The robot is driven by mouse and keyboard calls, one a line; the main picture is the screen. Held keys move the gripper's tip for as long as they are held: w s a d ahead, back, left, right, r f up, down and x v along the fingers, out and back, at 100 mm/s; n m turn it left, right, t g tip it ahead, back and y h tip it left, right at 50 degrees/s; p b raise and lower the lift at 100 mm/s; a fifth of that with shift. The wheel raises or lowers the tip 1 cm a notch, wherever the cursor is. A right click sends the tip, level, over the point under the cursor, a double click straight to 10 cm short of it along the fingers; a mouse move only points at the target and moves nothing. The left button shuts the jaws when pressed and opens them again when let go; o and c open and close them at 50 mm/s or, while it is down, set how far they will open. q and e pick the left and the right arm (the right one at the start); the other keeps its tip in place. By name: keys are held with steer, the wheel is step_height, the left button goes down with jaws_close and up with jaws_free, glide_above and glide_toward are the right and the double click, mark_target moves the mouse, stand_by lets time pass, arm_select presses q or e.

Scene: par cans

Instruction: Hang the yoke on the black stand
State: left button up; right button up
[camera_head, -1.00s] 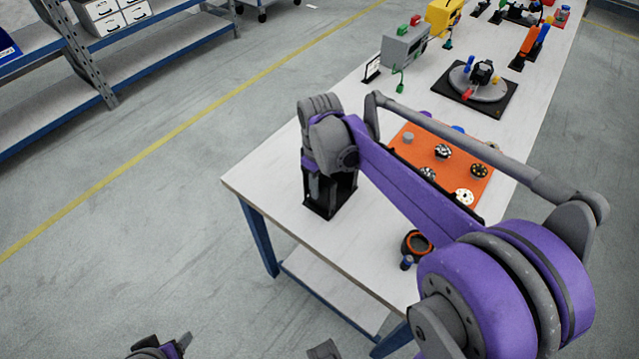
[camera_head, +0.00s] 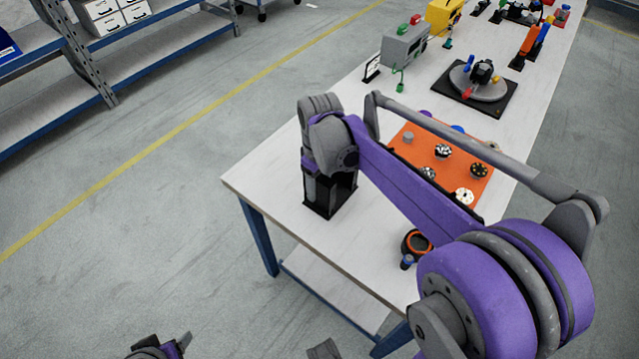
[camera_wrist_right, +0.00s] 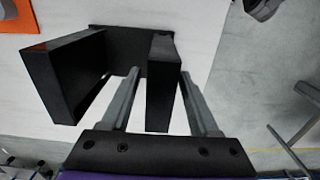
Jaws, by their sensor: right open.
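The black stand (camera_head: 322,209) is near the table's left front corner in the head view, under my right wrist. In the right wrist view the black stand (camera_wrist_right: 75,75) shows two upright plates on a dark base. My right gripper (camera_wrist_right: 159,73) is open. One grey finger is between the plates and the other is outside the right plate, so the fingers straddle that plate. I cannot tell whether they touch it. In the head view my wrist hides most of the stand. I cannot make out a separate yoke. My left gripper is not clearly visible.
A dark round object with an orange ring (camera_head: 417,244) lies near the table's front edge. An orange board (camera_head: 405,152) with several small discs lies behind my forearm. Bare white tabletop (camera_head: 265,180) is left of the stand, up to the table edge.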

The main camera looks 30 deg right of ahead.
steer(key=shift+o, duration=0.8)
step_height(320, 180, up, 11)
steer(key=shift+f+p, duration=0.1)
steer(key=shift+p, duration=0.55)
